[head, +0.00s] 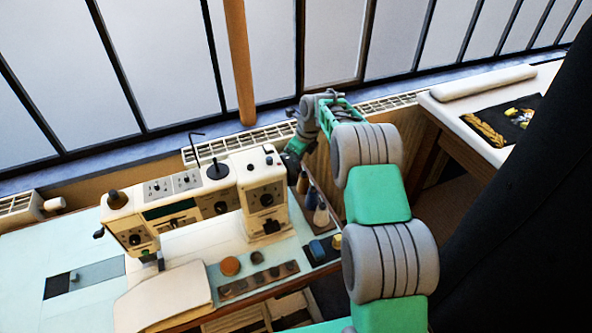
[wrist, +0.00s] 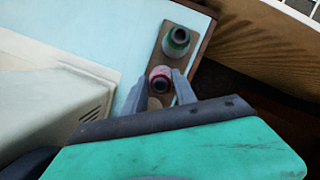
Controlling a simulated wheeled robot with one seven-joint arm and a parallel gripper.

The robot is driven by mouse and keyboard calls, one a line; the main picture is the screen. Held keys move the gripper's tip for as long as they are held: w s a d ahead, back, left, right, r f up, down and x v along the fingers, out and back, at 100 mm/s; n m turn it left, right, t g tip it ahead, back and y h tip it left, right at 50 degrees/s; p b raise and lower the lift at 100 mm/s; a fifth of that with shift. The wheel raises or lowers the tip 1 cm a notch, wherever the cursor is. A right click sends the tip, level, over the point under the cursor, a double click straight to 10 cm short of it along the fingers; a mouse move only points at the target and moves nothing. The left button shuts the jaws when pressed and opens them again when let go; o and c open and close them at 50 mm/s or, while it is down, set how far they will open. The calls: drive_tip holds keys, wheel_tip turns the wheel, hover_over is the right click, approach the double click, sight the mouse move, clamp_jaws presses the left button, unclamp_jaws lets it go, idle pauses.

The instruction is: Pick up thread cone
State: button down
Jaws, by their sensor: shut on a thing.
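A thread cone with a red-pink top (wrist: 160,80) sits between the two grey fingers of my gripper (wrist: 161,88) in the wrist view. The fingers are shut on it from both sides. It is over a narrow brown rack (wrist: 151,45); I cannot tell whether its base touches the rack. A second cone, green with a dark top (wrist: 177,40), stands on the same rack just beyond it. In the head view my gripper (head: 292,161) is at the far end of the rack, right of the sewing machine, and its fingers and the held cone are hard to make out.
The white sewing machine (head: 265,190) stands close left of my gripper. Several cones, including a blue one (head: 312,198) and a white one (head: 321,214), line the rack. The light blue table (head: 30,270) has free room at left. A radiator (head: 215,148) runs behind.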

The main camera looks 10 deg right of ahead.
drive_tip(key=shift+r, duration=0.15)
wheel_tip(320, 180, up, 12)
drive_tip(key=s+d+b, duration=0.1)
drive_tip(key=s+b, duration=0.1)
drive_tip(key=s, duration=0.7)
drive_tip(key=s+d+b, duration=0.2)
drive_tip(key=s, duration=0.6)
drive_tip(key=shift+s+d, duration=0.25)
drive_tip(key=shift+s, duration=0.1)
